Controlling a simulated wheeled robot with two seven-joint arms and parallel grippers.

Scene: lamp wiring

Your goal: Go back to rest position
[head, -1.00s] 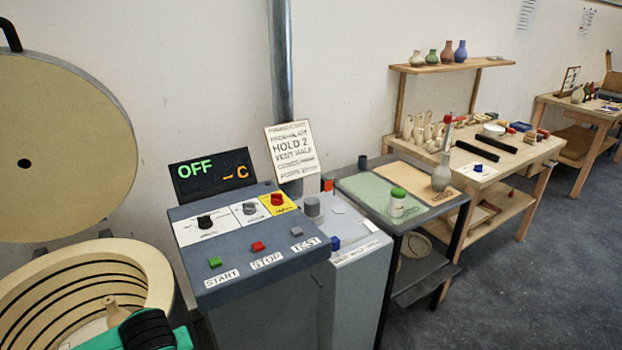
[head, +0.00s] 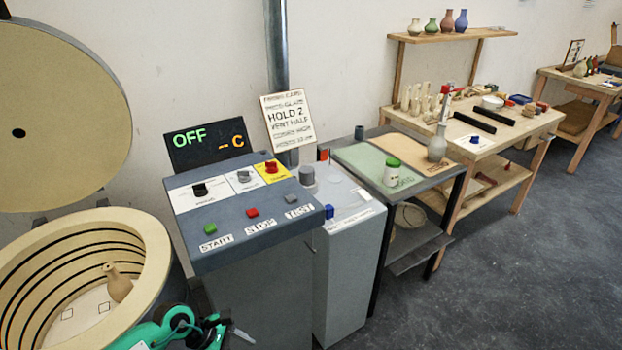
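A green and black part of one of my arms (head: 170,328) shows at the bottom edge in the head view, beside the kiln's front right rim. It looks like the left arm. I cannot make out a clear pair of fingertips there, so whether the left gripper is open or shut is unclear. My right gripper is out of view. A small tan vase (head: 117,284) stands inside the open round kiln (head: 150,262), apart from the arm.
The kiln's lid (head: 60,110) is raised. The control panel (head: 245,228) stands close to the arm's right, its display (head: 206,146) reading OFF. A grey cabinet (head: 345,270), a side table (head: 455,172) and a workbench (head: 545,122) follow rightward. The floor (head: 520,270) at right is clear.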

